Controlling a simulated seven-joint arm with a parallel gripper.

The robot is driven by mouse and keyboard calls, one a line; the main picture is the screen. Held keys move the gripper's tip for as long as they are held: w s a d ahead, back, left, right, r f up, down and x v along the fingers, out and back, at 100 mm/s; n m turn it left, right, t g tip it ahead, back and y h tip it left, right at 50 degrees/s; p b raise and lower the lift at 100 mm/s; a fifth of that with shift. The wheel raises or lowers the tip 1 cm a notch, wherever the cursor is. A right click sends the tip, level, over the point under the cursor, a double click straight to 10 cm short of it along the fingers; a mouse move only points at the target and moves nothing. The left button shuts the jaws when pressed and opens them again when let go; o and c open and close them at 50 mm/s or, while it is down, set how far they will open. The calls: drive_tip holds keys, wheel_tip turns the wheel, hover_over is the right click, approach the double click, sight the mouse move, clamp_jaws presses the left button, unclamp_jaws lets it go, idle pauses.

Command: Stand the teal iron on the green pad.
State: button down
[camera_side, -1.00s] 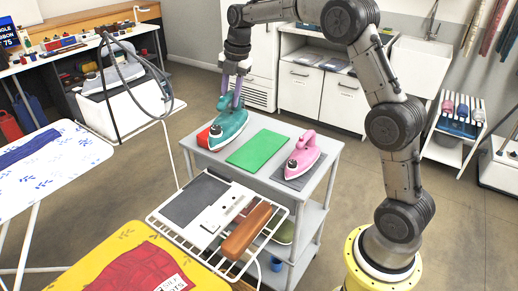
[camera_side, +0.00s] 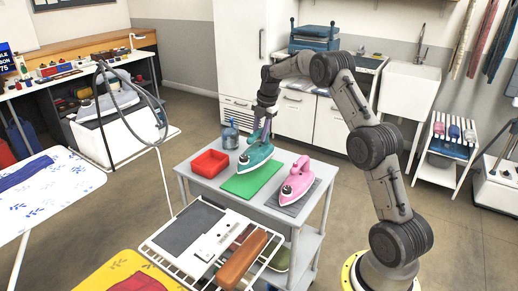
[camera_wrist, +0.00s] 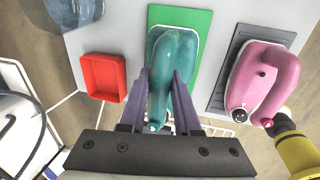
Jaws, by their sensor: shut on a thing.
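The teal iron (camera_side: 254,159) is in my gripper (camera_side: 262,134), above the green pad (camera_side: 236,187) on the grey cart. It is roughly level, its nose toward the lower left in the side view. In the wrist view my purple fingers (camera_wrist: 163,76) close on both sides of the iron's handle, and the teal iron (camera_wrist: 174,45) covers the middle of the green pad (camera_wrist: 198,18). I cannot tell whether its sole touches the pad.
A pink iron (camera_side: 297,181) stands on a dark grey pad (camera_wrist: 224,82) close to the right. A red tray (camera_side: 206,165) and a blue translucent bottle (camera_side: 230,138) stand to the left and behind. A wire rack (camera_side: 160,243) adjoins the cart's front.

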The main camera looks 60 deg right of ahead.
sight(259, 147)
drive_tip(key=shift+f, duration=2.4)
drive_tip(key=shift+f, duration=0.15)
drive_tip(key=c, duration=0.6)
unclamp_jaws()
drive_tip(key=shift+f, duration=0.1)
